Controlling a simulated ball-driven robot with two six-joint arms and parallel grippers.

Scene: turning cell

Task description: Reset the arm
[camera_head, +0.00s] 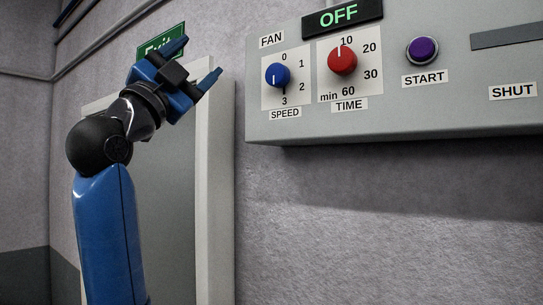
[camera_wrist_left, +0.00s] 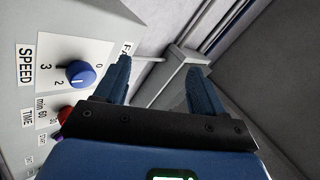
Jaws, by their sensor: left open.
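My left gripper (camera_head: 193,62) is raised in front of the wall, left of the control panel (camera_head: 395,127). Its two blue fingers are spread apart with nothing between them, and it touches nothing that I can see. In the left wrist view, the open fingers of the left gripper (camera_wrist_left: 163,90) point past the panel's edge. The blue speed knob (camera_head: 277,75) also shows in the left wrist view (camera_wrist_left: 80,75), left of the fingers. My right gripper is in neither view.
The panel also carries a red time knob (camera_head: 342,60), a purple start button (camera_head: 422,50) and an OFF display (camera_head: 341,15). A grey door (camera_head: 165,200) stands behind my left arm, under a green exit sign (camera_head: 150,47). The space below the panel is clear.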

